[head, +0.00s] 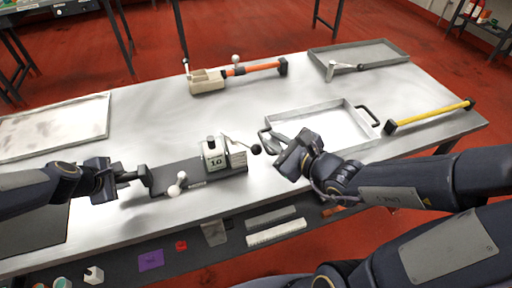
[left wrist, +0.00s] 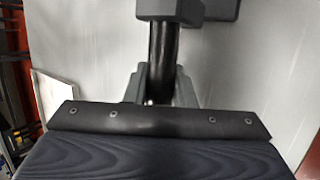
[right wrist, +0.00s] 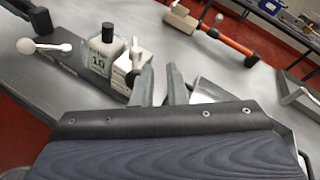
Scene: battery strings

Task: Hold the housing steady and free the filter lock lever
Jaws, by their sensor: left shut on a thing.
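The housing (head: 214,156) is a pale block marked "10" with a dark cap, standing on a dark grey base plate (head: 215,180). A lever (head: 243,145) with a black ball knob (head: 256,149) sticks out to its right. In the right wrist view the housing (right wrist: 102,58) is left of the fingers. My left gripper (head: 135,177) is shut on the black upright handle at the plate's left end; the handle's black bar (left wrist: 162,55) lies between its fingers. My right gripper (head: 278,147) is open and empty just right of the knob, apart from it in the head view.
A small white ball-ended lever (head: 178,184) sits on the plate's front. A yellow bar (head: 430,115) lies right. The table between housing and back is clear.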

